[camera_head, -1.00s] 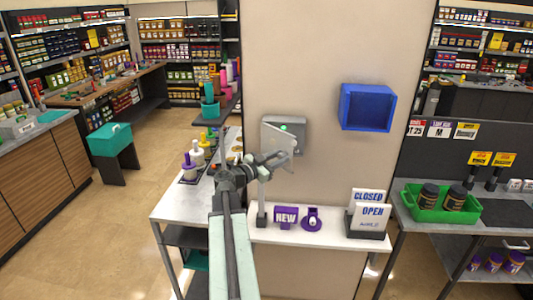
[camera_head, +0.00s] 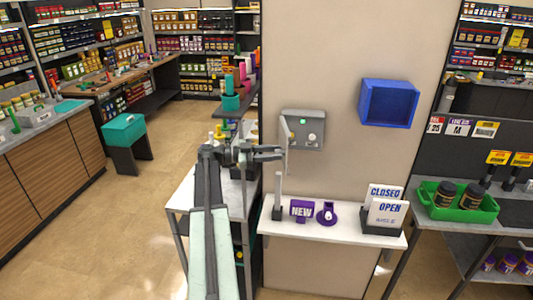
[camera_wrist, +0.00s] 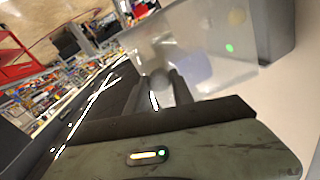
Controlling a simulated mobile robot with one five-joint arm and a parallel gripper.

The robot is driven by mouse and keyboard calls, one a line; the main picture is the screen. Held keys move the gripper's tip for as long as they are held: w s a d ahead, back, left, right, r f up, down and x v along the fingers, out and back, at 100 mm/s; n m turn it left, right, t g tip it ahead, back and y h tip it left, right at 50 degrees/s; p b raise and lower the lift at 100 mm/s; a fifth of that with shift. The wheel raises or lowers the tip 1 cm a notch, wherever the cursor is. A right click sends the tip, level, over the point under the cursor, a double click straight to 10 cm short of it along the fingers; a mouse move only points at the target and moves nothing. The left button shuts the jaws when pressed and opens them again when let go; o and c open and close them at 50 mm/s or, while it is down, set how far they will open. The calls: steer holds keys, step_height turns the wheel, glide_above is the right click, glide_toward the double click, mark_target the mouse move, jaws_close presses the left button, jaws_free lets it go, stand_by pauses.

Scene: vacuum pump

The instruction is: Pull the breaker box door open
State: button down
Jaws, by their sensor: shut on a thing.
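The grey breaker box (camera_head: 308,133) is fixed on the beige wall, with its round buttons or lights showing inside. Its door (camera_head: 288,147) stands out from the box's left side and looks nearly edge-on in the head view. My gripper (camera_head: 281,152) reaches from the left and is shut at the door's outer part. In the wrist view, the fingers (camera_wrist: 165,88) are closed around a small rounded handle on the pale, shiny door (camera_wrist: 205,55). The box body (camera_wrist: 282,28) shows at upper right. The fingertips are partly blurred.
A blue open box (camera_head: 389,103) hangs on the wall to the right. Open floor (camera_head: 110,230) lies to the left.

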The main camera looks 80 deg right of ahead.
steer(key=shift+s, duration=0.2)
steer(key=shift+w, duration=0.15)
steer(key=c, duration=1.1)
jaws_free()
steer(key=shift+w, duration=0.15)
steer(key=v, duration=0.7)
steer(key=shift+w, duration=0.35)
